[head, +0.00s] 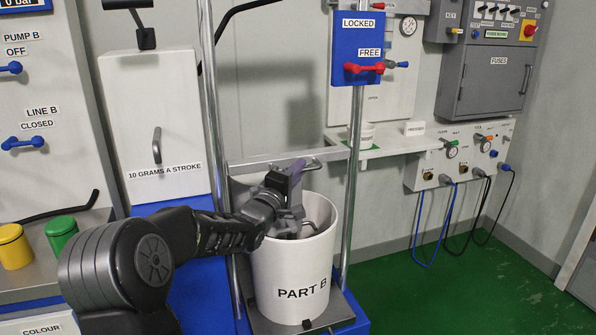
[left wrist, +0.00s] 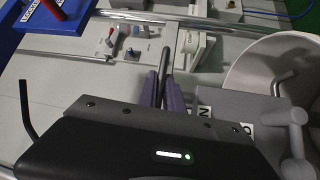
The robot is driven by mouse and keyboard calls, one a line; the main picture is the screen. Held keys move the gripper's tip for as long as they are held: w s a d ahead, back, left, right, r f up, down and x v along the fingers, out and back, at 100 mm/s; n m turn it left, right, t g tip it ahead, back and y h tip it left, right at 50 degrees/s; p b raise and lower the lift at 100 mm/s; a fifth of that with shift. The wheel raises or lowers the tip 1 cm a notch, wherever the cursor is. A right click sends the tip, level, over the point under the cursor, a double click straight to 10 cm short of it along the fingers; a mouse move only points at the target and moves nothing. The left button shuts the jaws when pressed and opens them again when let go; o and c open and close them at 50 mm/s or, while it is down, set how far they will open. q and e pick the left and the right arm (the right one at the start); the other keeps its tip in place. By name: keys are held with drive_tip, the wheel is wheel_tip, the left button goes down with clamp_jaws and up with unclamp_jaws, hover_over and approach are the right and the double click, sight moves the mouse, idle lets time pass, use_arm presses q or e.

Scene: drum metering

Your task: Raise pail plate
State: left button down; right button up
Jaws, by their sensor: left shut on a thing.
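The white pail marked PART B (head: 292,270) stands upright between two chrome posts on a dark flat plate (head: 340,312). A pale crossbar (head: 262,158) spans the posts above the pail, with a metal handle at its front. My left gripper (head: 290,183) is over the pail's rim at this handle. In the left wrist view its purple fingers (left wrist: 164,92) are shut on a dark bar handle (left wrist: 165,62). The pail (left wrist: 250,75) shows there at the right, with a bent metal rod inside. The pail's inside is mostly hidden. My right gripper is out of view.
A blue panel (head: 357,25) on the right post has a red lever (head: 364,69) at FREE. A white box marked 10 GRAMS A STROKE (head: 150,100) stands left. A shelf (head: 390,146) and control boxes line the wall. Green floor (head: 440,295) is clear at right.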

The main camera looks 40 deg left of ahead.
use_arm(q)
drive_tip(key=shift+r, duration=0.1)
idle(0.6)
wheel_tip(320, 180, up, 36)
drive_tip(key=p, duration=2.6)
drive_tip(key=shift+r+p, duration=0.15)
drive_tip(key=shift+p, duration=0.2)
drive_tip(key=c, duration=1.5)
unclamp_jaws()
drive_tip(key=shift+f, duration=0.25)
